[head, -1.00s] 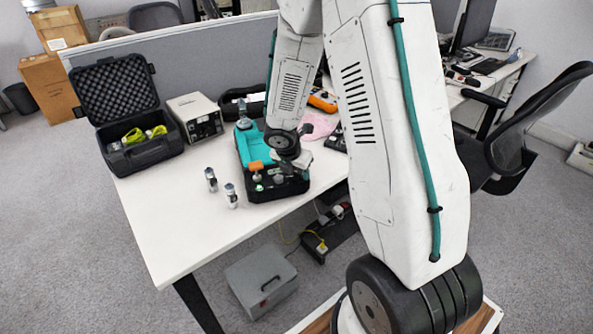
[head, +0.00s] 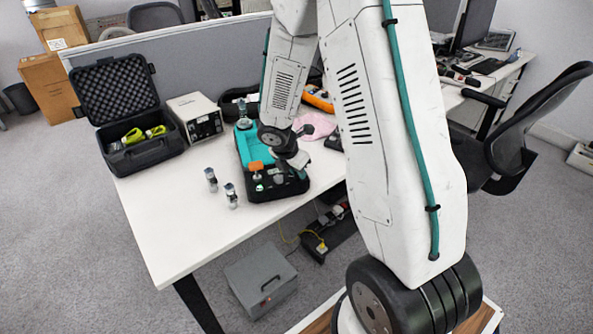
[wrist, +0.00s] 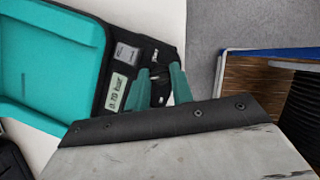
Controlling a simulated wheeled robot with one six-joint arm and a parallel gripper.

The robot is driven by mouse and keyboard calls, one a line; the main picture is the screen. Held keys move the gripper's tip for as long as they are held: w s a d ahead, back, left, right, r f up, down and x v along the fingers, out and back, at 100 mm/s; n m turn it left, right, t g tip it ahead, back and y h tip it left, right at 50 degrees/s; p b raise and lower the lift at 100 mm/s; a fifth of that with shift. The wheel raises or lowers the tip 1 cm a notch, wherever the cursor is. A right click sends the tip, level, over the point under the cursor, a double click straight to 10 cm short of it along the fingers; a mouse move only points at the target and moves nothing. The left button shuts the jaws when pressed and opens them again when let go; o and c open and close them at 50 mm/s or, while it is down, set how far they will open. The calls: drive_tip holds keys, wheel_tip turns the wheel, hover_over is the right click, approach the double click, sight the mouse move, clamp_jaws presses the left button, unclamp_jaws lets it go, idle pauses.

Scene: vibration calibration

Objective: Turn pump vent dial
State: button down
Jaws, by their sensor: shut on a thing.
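The teal and black pump (head: 243,150) stands on the white table in the head view. My gripper (head: 278,173) is low over its front, black end. In the wrist view the pump's teal tray (wrist: 50,60) fills the left, and a small display (wrist: 117,93) lies on its black panel. My gripper (wrist: 160,80) shows there as two teal fingers close together over the panel's right part. The vent dial between or under the fingertips is mostly hidden, so its angle cannot be told.
A pink cloth (head: 315,125) lies right of the pump. The table's front left is clear.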

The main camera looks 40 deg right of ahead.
sight(288, 174)
drive_tip(key=m+g, duration=0.1)
drive_tip(key=m, duration=0.3)
drive_tip(key=shift+w+m+g, duration=0.2)
drive_tip(key=shift+m+g, duration=0.1)
drive_tip(key=shift+g, duration=0.1)
drive_tip(key=m+g, duration=0.1)
drive_tip(key=m, duration=0.2)
drive_tip(key=shift+w+m, duration=0.1)
drive_tip(key=shift+m, duration=0.2)
drive_tip(key=m+g+y, duration=0.1)
drive_tip(key=m, duration=0.2)
drive_tip(key=shift+d+m, duration=0.1)
drive_tip(key=shift+m, duration=0.2)
drive_tip(key=shift+w+d+m+g+y, duration=0.1)
drive_tip(key=shift+m+g+y, duration=0.55)
drive_tip(key=shift+m, duration=1.25)
drive_tip(key=c, duration=1.2)
unclamp_jaws()
drive_tip(key=shift+c, duration=0.2)
drive_tip(key=v, duration=0.8)
